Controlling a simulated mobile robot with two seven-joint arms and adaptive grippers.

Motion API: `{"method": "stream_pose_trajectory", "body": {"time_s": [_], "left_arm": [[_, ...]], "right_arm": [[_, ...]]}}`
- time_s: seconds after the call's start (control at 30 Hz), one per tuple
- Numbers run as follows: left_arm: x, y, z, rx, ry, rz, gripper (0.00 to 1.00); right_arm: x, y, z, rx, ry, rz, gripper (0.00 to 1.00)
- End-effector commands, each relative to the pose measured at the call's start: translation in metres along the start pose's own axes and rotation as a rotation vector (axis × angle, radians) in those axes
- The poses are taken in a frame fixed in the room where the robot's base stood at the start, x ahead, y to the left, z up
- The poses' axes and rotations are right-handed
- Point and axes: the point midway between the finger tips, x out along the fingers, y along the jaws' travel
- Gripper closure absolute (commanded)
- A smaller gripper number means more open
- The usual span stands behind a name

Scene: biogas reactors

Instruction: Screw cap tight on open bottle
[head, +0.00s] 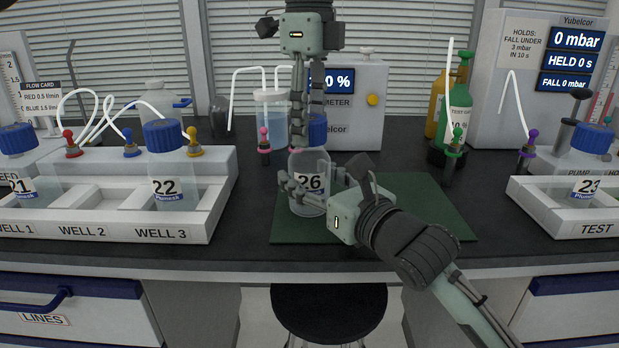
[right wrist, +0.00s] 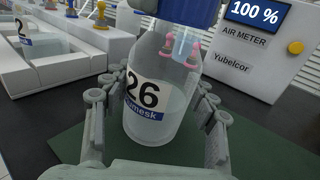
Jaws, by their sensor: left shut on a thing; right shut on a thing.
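Bottle 26 (head: 306,200), clear with a pale liquid, stands upright on the green mat (head: 425,205). My right gripper (head: 304,174) is shut on its body from the front right. In the right wrist view its fingers (right wrist: 160,88) lie on both sides of bottle 26 (right wrist: 160,117). A blue cap (head: 318,131) sits at the bottle's mouth; its lower part also shows in the right wrist view (right wrist: 195,10). My left gripper (head: 307,118) points straight down from above and is shut on the cap. Its fingers partly hide the cap, and I cannot tell how tightly it sits.
A white rack (head: 110,228) at left holds capped bottles 21 (head: 20,172) and 22 (head: 166,170). A test tray (head: 560,220) at right holds bottle 23 (head: 590,170). A tubed wash bottle (head: 271,108) and the air meter (head: 358,90) stand close behind.

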Motion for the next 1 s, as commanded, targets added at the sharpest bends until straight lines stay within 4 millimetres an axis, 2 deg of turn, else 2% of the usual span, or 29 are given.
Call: {"method": "stream_pose_trajectory", "body": {"time_s": [0.13, 0.27, 1.0], "left_arm": [[0.0003, -0.0001, -0.0006, 0.046, 0.002, 0.0, 0.89], [0.0011, -0.0002, -0.0008, 0.279, 0.005, 0.0, 0.89], [0.002, 0.0, -0.0017, 2.274, 0.005, -0.003, 0.89]], "right_arm": [[0.0, 0.0006, -0.0012, 0.001, 0.002, 0.001, 1.0], [0.0, 0.0006, -0.0012, 0.001, 0.003, 0.001, 1.0], [0.0001, 0.0007, -0.0013, 0.001, 0.003, 0.001, 1.0]]}}
